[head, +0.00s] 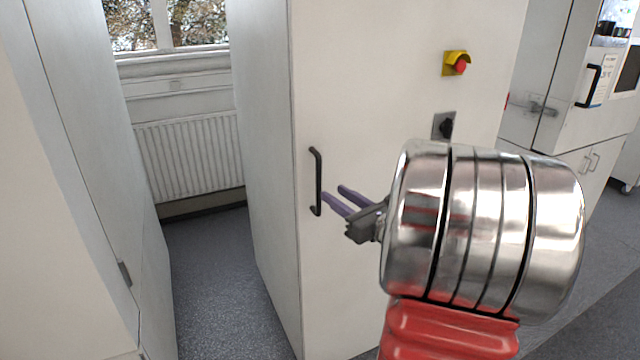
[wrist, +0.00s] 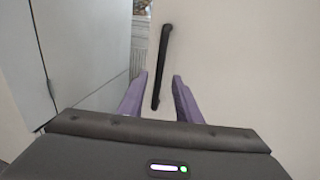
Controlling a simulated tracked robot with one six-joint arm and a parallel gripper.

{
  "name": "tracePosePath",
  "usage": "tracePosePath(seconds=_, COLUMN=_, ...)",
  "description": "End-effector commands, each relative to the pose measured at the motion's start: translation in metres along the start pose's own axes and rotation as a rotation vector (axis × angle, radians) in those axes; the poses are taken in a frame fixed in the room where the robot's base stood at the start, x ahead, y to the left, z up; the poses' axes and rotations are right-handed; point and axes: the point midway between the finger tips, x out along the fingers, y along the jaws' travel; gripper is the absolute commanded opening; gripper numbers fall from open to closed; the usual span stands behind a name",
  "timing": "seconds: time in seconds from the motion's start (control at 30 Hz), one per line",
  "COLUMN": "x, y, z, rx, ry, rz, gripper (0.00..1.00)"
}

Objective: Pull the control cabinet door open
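The control cabinet door (head: 350,95) is a tall off-white panel and looks shut. Its black vertical bar handle (head: 317,181) is near the door's left edge. My gripper (head: 336,195) is open, with two purple fingers pointing at the lower half of the handle. In the wrist view the handle (wrist: 161,68) runs up from between the fingertips (wrist: 160,76), leaning slightly right at the top. The fingers are apart and do not visibly touch it. I cannot tell how deep the handle sits between them.
A red emergency button on a yellow base (head: 457,64) and a dark rotary switch (head: 444,126) are on the door's right side. Another cabinet (head: 75,150) stands at the left. A gap with bare floor (head: 215,290) lies between, with a radiator (head: 190,155) behind.

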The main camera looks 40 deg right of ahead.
Motion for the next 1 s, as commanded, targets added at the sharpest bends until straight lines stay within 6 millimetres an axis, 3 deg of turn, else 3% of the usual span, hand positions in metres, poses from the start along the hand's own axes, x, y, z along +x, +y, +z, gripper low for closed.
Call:
tracePosePath(seconds=0.5, x=0.074, y=0.000, z=0.000, rx=0.000, ry=0.000, rz=0.001, gripper=0.31)
tracePosePath(seconds=0.9, x=0.083, y=0.000, z=0.000, rx=-0.001, ry=-0.001, rz=0.000, gripper=0.31)
tracePosePath(seconds=1.0, x=0.083, y=0.000, z=0.000, rx=-0.001, ry=-0.001, rz=0.000, gripper=0.25)
